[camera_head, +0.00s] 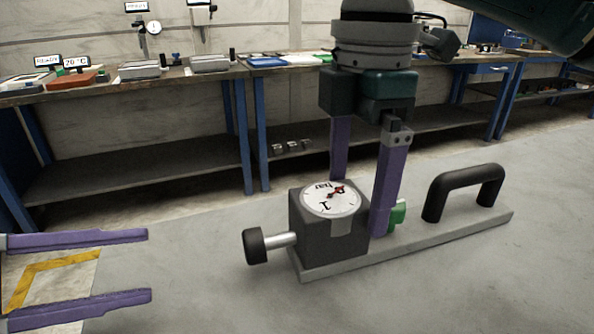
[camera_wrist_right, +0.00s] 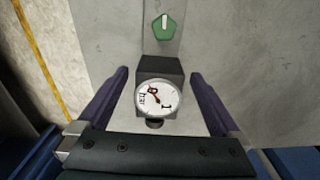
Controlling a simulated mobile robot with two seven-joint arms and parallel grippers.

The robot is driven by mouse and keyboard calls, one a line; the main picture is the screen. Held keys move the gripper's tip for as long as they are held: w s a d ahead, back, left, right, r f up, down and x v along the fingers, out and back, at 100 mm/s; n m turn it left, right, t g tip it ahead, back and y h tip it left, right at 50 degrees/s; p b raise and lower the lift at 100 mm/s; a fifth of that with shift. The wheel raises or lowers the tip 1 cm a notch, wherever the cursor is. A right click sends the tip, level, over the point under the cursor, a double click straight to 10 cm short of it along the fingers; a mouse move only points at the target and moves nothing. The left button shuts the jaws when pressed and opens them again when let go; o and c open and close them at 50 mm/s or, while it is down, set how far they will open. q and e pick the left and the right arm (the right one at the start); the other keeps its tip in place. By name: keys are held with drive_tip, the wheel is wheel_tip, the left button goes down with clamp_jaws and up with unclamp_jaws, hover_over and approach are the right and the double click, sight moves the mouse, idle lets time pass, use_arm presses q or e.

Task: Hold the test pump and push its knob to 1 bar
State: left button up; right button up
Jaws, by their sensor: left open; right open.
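The test pump is a dark grey block (camera_head: 325,235) on a flat grey base bar (camera_head: 420,245). Its white round gauge (camera_head: 331,198) reads "bar" and "1"; the red needle points away from the 1. A black knob (camera_head: 253,246) on a silver shaft sticks out from the block's left side. My right gripper (camera_head: 360,207) comes down from above, open, one finger behind the block and one at its right. In the right wrist view the block (camera_wrist_right: 160,70) stands between the spread fingers, with gaps showing. My left gripper (camera_head: 149,265) is open and empty, left of the knob.
A black handle (camera_head: 463,190) rises from the bar's right end. A green part (camera_head: 397,215) sits beside the right gripper's finger. Benches (camera_head: 130,82) with instruments stand behind. The grey table (camera_head: 200,290) is clear around the pump; yellow tape (camera_head: 50,263) lies at left.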

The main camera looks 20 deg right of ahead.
sight(351, 231)
wheel_tip(351, 231, down, 6)
drive_tip(key=shift+f, duration=0.25)
clamp_jaws()
idle(0.9)
